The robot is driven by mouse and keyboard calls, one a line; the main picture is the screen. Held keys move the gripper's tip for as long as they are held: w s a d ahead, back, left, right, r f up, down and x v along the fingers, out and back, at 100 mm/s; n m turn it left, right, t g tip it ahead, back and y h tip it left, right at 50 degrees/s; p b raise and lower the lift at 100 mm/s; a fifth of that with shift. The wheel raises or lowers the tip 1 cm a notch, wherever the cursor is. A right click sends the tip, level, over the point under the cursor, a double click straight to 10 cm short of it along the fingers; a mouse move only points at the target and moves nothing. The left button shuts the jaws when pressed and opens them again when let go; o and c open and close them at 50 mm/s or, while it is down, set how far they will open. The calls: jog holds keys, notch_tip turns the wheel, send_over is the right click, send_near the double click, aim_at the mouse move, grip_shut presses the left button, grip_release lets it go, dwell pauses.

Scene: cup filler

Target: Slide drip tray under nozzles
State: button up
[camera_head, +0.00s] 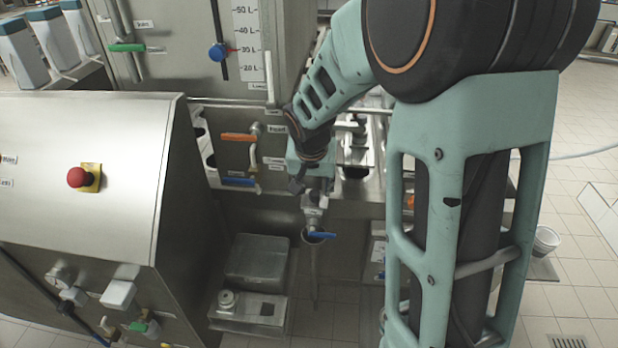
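My arm reaches from the upper right into the machine's front, and my gripper (308,182) points down near the middle. Its fingers are small and partly hidden, so I cannot tell whether they are open or shut. A metal valve (314,208) with a blue lever (320,235) shows just below the fingers; I cannot tell whether they touch it. Several metal fittings (360,140), possibly the nozzles, show behind my arm and are partly covered by it. No drip tray is clearly identifiable.
A control cabinet (85,165) with a red stop button (79,178) stands at left. A steel tank (190,50) rises behind. A white bucket (545,240) stands at right near open tiled floor.

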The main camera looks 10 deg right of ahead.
jog(key=shift+x, duration=1.05)
jog(key=shift+c, duration=0.7)
grip_shut()
